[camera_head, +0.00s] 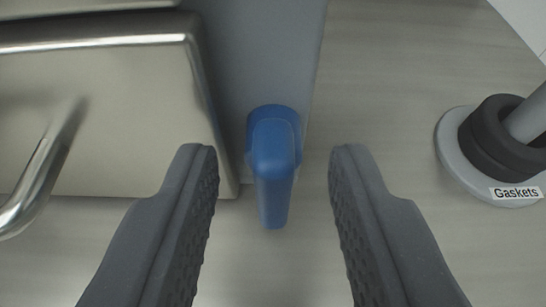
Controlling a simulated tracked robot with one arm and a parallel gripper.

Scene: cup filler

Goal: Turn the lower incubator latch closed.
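A blue latch handle (273,165) sits on the grey edge panel of the incubator (262,50), right of a steel door (105,115). The handle's rounded head is at the top and its narrower end points down in the picture. My gripper (273,165) is open, with one dark ridged finger on each side of the latch. There is a gap between each finger and the latch, and no contact shows. The upper incubator latch is not in view.
A curved metal door handle (42,170) sticks out at the left. A stand labelled Gaskets (515,192) holds black rings (500,138) on a post at the right. The grey surface (390,90) between the incubator and the stand is clear.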

